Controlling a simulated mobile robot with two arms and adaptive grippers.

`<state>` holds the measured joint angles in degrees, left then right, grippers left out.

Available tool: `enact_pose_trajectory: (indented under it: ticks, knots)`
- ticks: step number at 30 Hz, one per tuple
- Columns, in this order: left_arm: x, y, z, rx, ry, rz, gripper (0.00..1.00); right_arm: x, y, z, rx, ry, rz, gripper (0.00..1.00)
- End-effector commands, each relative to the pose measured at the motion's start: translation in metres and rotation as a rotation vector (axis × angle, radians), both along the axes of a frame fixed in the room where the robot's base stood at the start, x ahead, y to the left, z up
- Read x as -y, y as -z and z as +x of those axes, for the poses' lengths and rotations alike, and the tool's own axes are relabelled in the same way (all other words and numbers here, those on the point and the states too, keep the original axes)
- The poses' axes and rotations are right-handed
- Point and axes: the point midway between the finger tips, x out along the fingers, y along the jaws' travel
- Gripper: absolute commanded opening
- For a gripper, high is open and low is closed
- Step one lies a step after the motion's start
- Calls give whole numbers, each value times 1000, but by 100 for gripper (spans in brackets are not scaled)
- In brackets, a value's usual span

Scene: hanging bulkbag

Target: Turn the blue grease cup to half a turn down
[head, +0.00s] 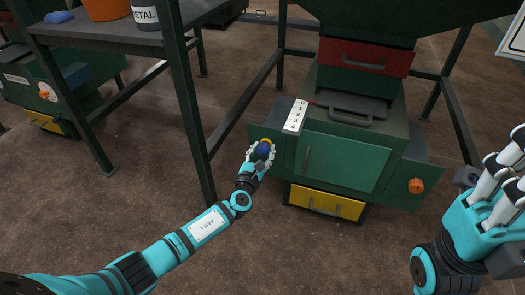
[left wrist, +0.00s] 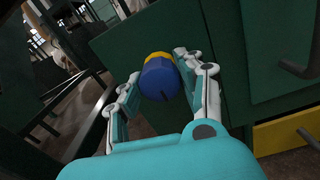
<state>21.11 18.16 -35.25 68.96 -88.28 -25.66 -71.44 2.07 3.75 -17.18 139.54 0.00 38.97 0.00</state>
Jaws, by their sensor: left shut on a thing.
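The blue grease cup (head: 263,149) sits on the left side of the green machine, with a yellow ring at its base. In the left wrist view the cup (left wrist: 159,80) shows a dark mark on its blue end. My left gripper (head: 260,153) is shut on the cup, with a finger on each side of it. A white scale plate (head: 296,116) numbered 0 to 4 stands above the cup, to its right. Which number the cup lines up with I cannot tell. My right gripper (head: 500,185) is at the right edge, away from the machine, partly cut off.
The machine has a green door (head: 335,160), a yellow drawer (head: 326,203), a red drawer (head: 365,57) and an orange knob (head: 416,186). A dark table (head: 110,38) stands left of my left arm. The brown floor in front is clear.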

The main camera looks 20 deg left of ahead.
Motion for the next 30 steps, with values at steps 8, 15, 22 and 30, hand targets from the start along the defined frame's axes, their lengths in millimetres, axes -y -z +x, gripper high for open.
enact_pose_trajectory:
  ticks: [8,15,22,30]
  knots:
    - [1,4,-1,-7,3,-1,49,0,0,0,0,0,1,0]
    - [1,2,-1,-3,2,-1,61,0,0,0,-1,0,2,0]
    - [0,2,-8,-2,2,-2,61,1,0,0,-2,0,7,0]
    - [-1,3,-61,-5,2,-3,61,1,0,0,0,0,3,0]
